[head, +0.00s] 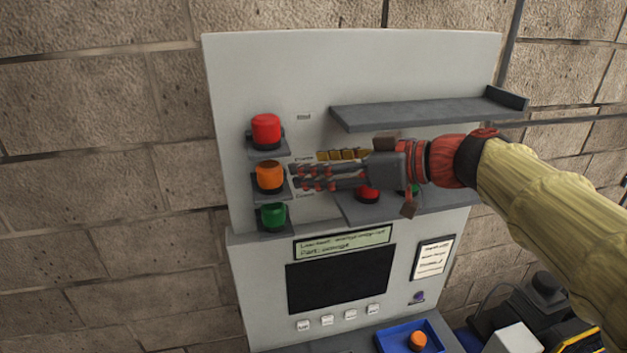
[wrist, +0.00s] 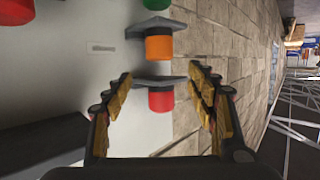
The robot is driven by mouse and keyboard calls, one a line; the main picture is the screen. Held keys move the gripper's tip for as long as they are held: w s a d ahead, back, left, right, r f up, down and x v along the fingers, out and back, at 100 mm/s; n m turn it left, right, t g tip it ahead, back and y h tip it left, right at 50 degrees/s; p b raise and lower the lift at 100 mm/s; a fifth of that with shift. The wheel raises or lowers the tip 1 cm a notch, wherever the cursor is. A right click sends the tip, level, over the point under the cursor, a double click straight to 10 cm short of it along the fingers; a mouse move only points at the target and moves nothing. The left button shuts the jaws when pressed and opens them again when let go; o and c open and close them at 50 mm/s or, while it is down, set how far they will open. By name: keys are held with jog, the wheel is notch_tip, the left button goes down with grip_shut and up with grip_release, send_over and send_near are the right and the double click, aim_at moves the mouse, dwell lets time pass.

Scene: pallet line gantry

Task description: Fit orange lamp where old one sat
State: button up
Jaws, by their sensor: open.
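An orange lamp (head: 270,176) sits upright on the middle bracket of the grey panel, between a red lamp (head: 266,130) above and a green lamp (head: 272,216) below. A second orange piece (head: 417,341) lies in a blue tray (head: 387,342) at the bottom. My gripper (head: 296,177) is open and empty, its fingertips just right of the middle orange lamp. In the wrist view the orange lamp (wrist: 158,47) is ahead of the fingers and the red lamp (wrist: 160,100) appears between them. I cannot tell the depth gap.
A long grey shelf (head: 420,109) juts out above my gripper. A lower shelf (head: 435,204) behind it bears a red lamp (head: 367,193) and a green one, partly hidden. A dark screen (head: 341,280) and buttons are below. Dark equipment (head: 540,300) stands at bottom right.

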jog(key=s+d+f+m+g+h, duration=0.1)
jog(key=s+d+f+m+h, duration=0.5)
jog(key=s+d+f, duration=0.3)
jog(key=s+d+f+m+h, duration=0.5)
jog(key=s+d+f, duration=0.4)
jog(key=s+f, duration=0.5)
jog(key=shift+s+d+f+m+g+h, duration=0.15)
jog(key=shift+d+f+m+g+h, duration=0.25)
jog(key=shift+f+h, duration=0.35)
jog(key=shift+a, duration=0.1)
